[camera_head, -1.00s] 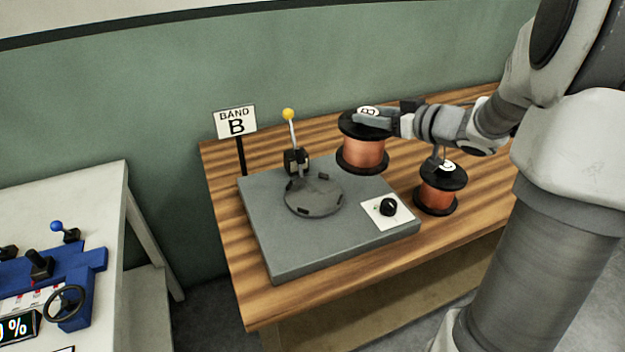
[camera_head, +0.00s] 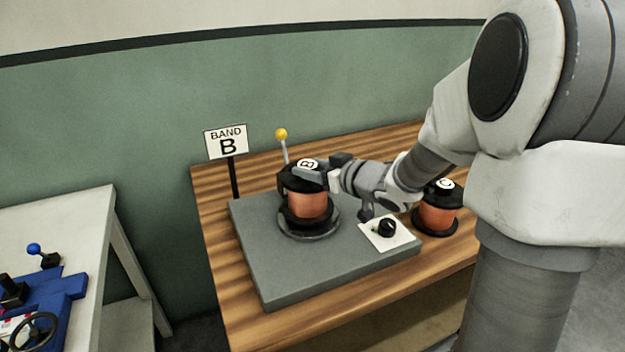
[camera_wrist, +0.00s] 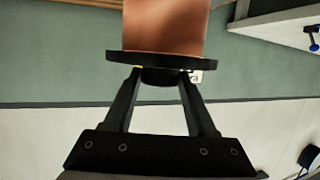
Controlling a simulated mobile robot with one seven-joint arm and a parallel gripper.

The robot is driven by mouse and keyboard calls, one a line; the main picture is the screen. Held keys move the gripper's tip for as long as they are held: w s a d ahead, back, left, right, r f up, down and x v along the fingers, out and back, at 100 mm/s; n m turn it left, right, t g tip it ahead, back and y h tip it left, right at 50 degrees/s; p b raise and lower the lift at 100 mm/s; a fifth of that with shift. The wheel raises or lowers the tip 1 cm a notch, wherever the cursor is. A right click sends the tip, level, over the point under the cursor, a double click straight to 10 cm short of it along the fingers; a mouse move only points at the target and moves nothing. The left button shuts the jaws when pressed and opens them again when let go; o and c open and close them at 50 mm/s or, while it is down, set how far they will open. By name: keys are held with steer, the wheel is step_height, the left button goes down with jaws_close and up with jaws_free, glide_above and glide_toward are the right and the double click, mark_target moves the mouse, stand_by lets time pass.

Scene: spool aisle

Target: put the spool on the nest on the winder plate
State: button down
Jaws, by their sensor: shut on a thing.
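The spool (camera_head: 307,205), copper-wound with black flanges and a "B" label on top, is upright over the round nest (camera_head: 316,234) on the grey winder plate (camera_head: 270,275). I cannot tell whether its lower flange rests on the nest or hovers just above it. My gripper (camera_head: 314,176) comes in from the right and is shut on the spool's top hub. In the wrist view the fingers (camera_wrist: 158,76) close on the black hub beside the flange, with the copper winding (camera_wrist: 165,25) beyond. The spool hides much of the nest and the lever's base.
A yellow-knobbed lever (camera_head: 281,135) stands behind the spool. A black knob on a white panel (camera_head: 387,229) is at the plate's right. A second spool labelled "C" (camera_head: 437,212) stands on the wooden bench right of it. A "BAND B" sign (camera_head: 227,142) stands back left.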

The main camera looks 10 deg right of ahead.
steer(key=shift+f, duration=0.8)
steer(key=shift+f, duration=0.2)
steer(key=shift+c, duration=1)
jaws_free()
steer(key=shift+f, duration=0.1)
steer(key=shift+r, duration=0.3)
steer(key=p+v, duration=0.2)
steer(key=v, duration=1)
steer(key=shift+p, duration=0.4)
